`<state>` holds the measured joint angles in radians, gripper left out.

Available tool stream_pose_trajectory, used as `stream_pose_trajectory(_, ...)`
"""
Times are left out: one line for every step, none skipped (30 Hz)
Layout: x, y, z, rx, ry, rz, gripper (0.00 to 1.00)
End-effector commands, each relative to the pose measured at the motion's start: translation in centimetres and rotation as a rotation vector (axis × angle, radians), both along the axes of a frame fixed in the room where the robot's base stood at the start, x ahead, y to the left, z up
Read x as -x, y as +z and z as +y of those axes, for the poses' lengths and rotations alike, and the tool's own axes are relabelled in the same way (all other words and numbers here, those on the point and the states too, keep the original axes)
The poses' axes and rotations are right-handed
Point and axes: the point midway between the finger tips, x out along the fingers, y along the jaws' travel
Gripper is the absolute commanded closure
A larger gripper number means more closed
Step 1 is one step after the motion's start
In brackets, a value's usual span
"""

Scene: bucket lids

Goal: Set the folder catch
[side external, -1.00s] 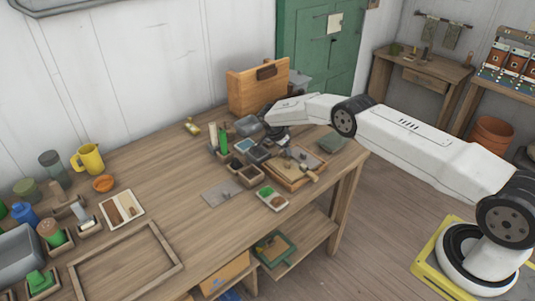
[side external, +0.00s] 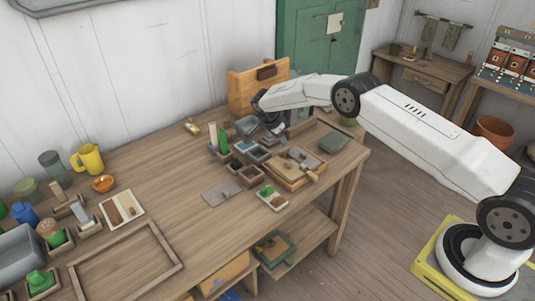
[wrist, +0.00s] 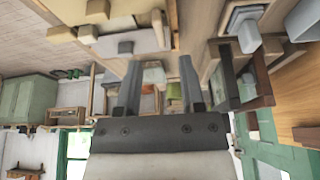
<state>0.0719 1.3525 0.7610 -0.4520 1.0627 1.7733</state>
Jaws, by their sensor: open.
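An upright wooden case (side external: 245,92), perhaps the folder, stands at the back of the bench near the wall. A dark brown piece (side external: 267,73) sits near its top; I cannot tell whether this is the catch. In the wrist view an orange-brown wooden panel (wrist: 292,82) fills the right side, with a dark piece (wrist: 307,135) near its edge. My gripper (wrist: 160,62) is open, and nothing shows held between its fingers. In the side view my gripper (side external: 268,130) is in front of the case, above small trays, and is partly hard to make out.
Small dark bins (side external: 248,176) and a wooden board with blocks (side external: 296,168) crowd the bench below my gripper. A dark green flat item (side external: 333,142) lies to the right. A grey plate (side external: 222,192) lies toward the front. The middle of the bench is clear.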

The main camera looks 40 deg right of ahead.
Motion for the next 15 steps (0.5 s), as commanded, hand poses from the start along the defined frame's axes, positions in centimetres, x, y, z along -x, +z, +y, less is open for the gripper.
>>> stream_pose_trajectory(0.0,0.5,0.2,0.000,0.000,-0.001,0.50)
stream_pose_trajectory(0.0,0.8,0.3,0.000,0.000,0.000,0.50)
stream_pose_trajectory(0.0,1.0,0.4,0.000,0.000,0.000,0.50)
stream_pose_trajectory(0.0,1.2,0.5,0.000,0.000,0.001,0.50)
stream_pose_trajectory(0.0,1.3,0.6,0.000,0.000,0.001,0.50)
stream_pose_trajectory(0.0,1.4,0.6,0.000,0.001,0.001,0.50)
stream_pose_trajectory(0.0,1.5,0.7,0.000,0.000,0.001,0.50)
stream_pose_trajectory(0.0,1.6,0.7,0.000,0.000,0.001,0.50)
stream_pose_trajectory(0.0,1.6,0.7,0.000,0.000,0.001,0.50)
stream_pose_trajectory(0.0,1.7,0.7,0.000,0.000,0.001,0.50)
stream_pose_trajectory(0.0,1.7,0.7,0.000,0.000,0.001,0.50)
stream_pose_trajectory(0.0,1.7,0.7,0.000,0.000,0.001,0.50)
stream_pose_trajectory(0.0,1.7,0.7,0.000,0.000,0.001,0.50)
stream_pose_trajectory(0.0,1.7,0.7,0.000,0.000,0.001,0.50)
stream_pose_trajectory(0.0,1.7,0.7,0.000,0.000,0.001,0.50)
